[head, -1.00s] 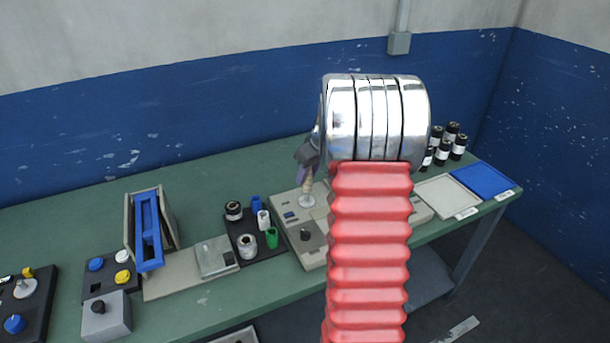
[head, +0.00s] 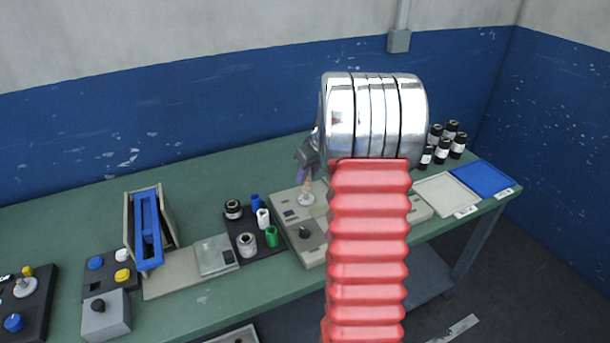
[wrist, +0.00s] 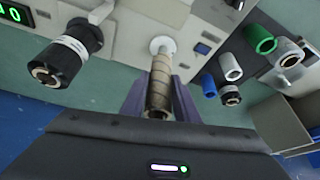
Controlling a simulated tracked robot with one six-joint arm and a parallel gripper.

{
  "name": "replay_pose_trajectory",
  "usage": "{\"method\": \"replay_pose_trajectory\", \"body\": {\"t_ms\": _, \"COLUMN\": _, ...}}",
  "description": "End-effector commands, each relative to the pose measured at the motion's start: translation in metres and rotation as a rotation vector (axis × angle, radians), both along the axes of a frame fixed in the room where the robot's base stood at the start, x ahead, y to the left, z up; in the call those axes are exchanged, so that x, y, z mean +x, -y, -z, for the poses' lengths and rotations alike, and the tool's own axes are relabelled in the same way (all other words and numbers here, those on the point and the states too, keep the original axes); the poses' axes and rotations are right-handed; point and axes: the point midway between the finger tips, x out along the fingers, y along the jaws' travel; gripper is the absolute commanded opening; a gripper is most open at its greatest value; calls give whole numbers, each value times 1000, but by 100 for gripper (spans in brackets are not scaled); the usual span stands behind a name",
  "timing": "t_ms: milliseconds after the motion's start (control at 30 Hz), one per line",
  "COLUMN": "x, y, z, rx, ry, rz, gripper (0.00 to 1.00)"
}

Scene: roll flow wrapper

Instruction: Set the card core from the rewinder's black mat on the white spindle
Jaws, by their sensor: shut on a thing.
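The brown, spiral-wound card core (wrist: 159,84) is between the two purple fingers of my gripper (wrist: 158,104) in the wrist view, and the gripper is shut on it. The white spindle (wrist: 163,46), with a round flange, is just beyond the core's far end and roughly in line with it. In the head view the spindle (head: 305,199) stands on the grey machine, with the core (head: 304,184) upright or nearly so directly above its flange. I cannot tell whether the core is around the spindle's post. My wrist hides part of the gripper (head: 305,163) there.
A black mat (head: 259,254) with blue, white and green cores and two rolls is left of the spindle. A black-and-white roll (wrist: 66,55) is mounted on the machine in the wrist view. Several dark rolls (head: 442,149) and a blue tray (head: 482,178) are at the right.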

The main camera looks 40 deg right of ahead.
Motion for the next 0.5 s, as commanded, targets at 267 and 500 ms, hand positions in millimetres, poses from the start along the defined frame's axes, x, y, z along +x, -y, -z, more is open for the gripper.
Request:
{"method": "replay_pose_trajectory", "body": {"t_ms": 267, "x": 0, "y": 0, "z": 1, "rx": 0, "ry": 0, "rz": 0, "gripper": 6}}
{"method": "replay_pose_trajectory", "body": {"t_ms": 500, "x": 0, "y": 0, "z": 5, "rx": 0, "ry": 0, "rz": 0, "gripper": 6}}
